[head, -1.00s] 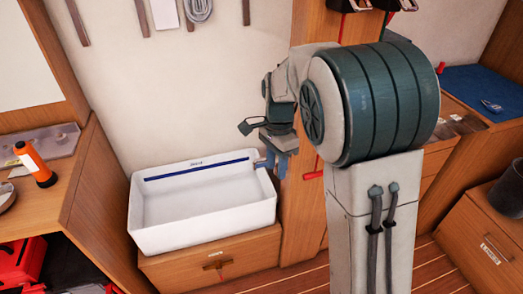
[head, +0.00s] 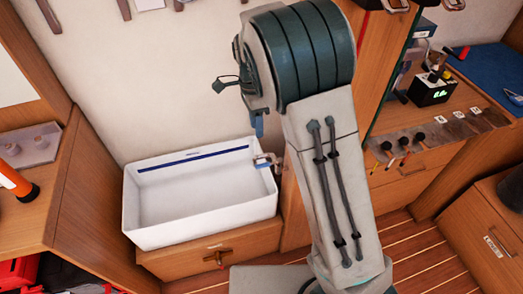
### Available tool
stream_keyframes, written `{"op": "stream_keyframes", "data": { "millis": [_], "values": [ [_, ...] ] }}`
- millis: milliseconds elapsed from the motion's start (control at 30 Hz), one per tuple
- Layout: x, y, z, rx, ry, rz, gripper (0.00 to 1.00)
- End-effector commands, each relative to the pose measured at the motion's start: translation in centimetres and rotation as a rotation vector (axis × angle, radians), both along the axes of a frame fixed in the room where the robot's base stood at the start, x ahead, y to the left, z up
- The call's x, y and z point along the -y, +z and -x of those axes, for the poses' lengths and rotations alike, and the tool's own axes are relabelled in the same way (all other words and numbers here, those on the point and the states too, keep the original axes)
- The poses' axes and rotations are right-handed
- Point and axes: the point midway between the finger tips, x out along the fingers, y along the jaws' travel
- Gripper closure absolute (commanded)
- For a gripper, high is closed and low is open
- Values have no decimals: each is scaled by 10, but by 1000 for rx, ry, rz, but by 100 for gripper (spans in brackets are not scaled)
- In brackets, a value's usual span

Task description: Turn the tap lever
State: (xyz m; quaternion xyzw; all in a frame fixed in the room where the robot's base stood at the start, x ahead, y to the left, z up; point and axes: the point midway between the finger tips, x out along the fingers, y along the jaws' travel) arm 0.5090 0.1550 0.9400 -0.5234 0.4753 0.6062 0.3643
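The white basin (head: 140,215) stands on a wooden cabinet against the wall. A small metal tap (head: 266,160) sits at its right rim, with its lever too small to make out clearly. My gripper (head: 259,126) shows only as blue finger tips hanging below my arm, above the tap in the picture and apart from it. The rest of my gripper is hidden by my arm, so I cannot see whether it is open. A brass handle (head: 217,257) with a red part is on the cabinet front below the basin.
A wooden counter with an orange torch (head: 14,182) is at the left. A wooden post stands right of the basin, partly behind my arm. The air above the basin is clear.

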Motion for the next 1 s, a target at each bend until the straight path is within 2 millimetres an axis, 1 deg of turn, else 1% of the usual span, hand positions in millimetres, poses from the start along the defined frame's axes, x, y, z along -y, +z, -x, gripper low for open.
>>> {"op": "stream_keyframes", "data": {
  "millis": [133, 267, 400, 600, 700, 800, 1000],
  "values": [
    [9, -24, 4, -5, -13, 3, 64],
    [13, -51, 9, -6, -20, 4, 64],
    [14, -81, 14, -5, -17, 3, 64],
    [15, -113, 20, -3, -15, 3, 64],
    [15, -122, 22, -3, -13, 1, 64],
    [15, -127, 23, -1, -12, 2, 64],
    [15, -129, 23, -1, -12, 1, 64]
  ]
}}
